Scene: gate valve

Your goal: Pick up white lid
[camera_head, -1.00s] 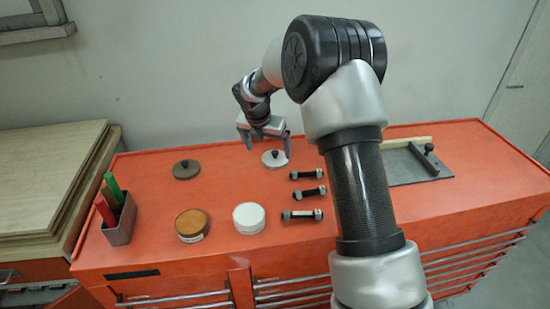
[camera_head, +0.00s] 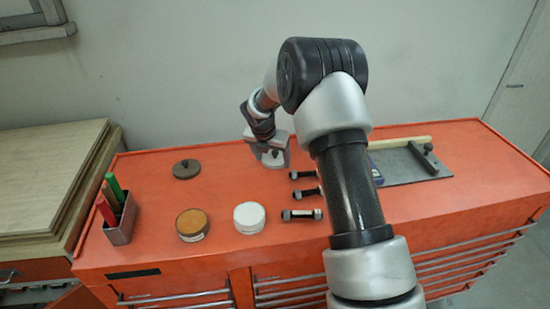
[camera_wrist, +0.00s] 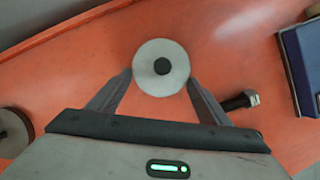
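The white lid (camera_wrist: 147,78) is a pale disc with a dark round knob (camera_wrist: 162,66) at its centre. It lies on the orange bench top. In the head view the white lid (camera_head: 273,161) shows only in part beneath my gripper. In the wrist view my gripper (camera_wrist: 160,80) is open, with one finger on each side of the lid's lower part. The fingertips look close to the rim; I cannot tell whether they touch it. In the head view my gripper (camera_head: 272,160) is down at the lid.
A dark grey lid (camera_head: 186,169) lies to the left. A brown-topped round container (camera_head: 192,224) and a white round container (camera_head: 249,217) stand nearer the front. Several bolts (camera_head: 302,215) lie to the right. A pen cup (camera_head: 120,222) stands at the left edge.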

